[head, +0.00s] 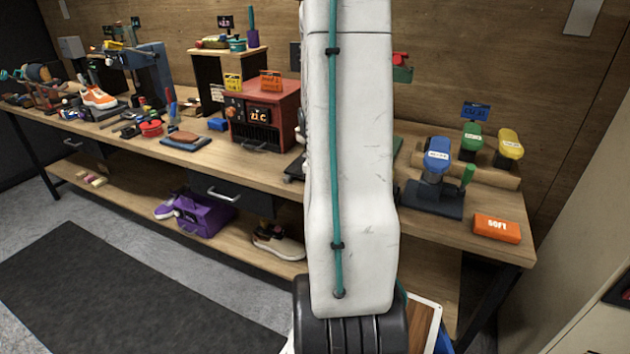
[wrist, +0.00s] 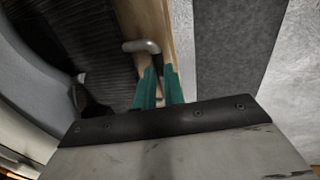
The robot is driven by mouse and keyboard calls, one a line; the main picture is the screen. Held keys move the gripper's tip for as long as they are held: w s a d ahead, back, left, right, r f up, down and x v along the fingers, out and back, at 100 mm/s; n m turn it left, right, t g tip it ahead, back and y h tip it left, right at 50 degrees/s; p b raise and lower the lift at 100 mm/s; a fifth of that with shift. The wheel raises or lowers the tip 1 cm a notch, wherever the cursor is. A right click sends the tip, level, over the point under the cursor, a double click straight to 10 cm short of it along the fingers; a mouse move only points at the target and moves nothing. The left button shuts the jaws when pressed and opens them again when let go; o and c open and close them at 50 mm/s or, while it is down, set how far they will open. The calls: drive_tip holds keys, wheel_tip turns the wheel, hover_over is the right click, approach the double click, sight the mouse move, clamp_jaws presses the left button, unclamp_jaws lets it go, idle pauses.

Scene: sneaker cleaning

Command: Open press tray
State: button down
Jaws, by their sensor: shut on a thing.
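In the wrist view my gripper (wrist: 160,88) has two teal fingers close together at a bent grey metal handle (wrist: 143,46). The fingers are shut on the handle's lower end; the exact contact is partly hidden between them. The handle stands out beside a strip of light wood. Whether it belongs to the press tray, I cannot tell. The head view does not show my gripper; my white arm with a teal cable covers the middle of the bench. No press tray is clearly identifiable there.
The wooden bench (head: 467,234) holds a red box with a display (head: 262,114), a blue-topped brush (head: 437,158) and an orange SOFT block (head: 497,228). A dark mat (head: 120,290) lies on open floor.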

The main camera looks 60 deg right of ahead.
drive_tip(key=shift+w, duration=0.1)
drive_tip(key=c, duration=1.5)
unclamp_jaws()
drive_tip(key=shift+r, duration=0.1)
drive_tip(key=r, duration=0.2)
drive_tip(key=a+r, duration=0.1)
drive_tip(key=r, duration=0.4)
drive_tip(key=shift+a+r, duration=0.2)
drive_tip(key=shift+r, duration=0.1)
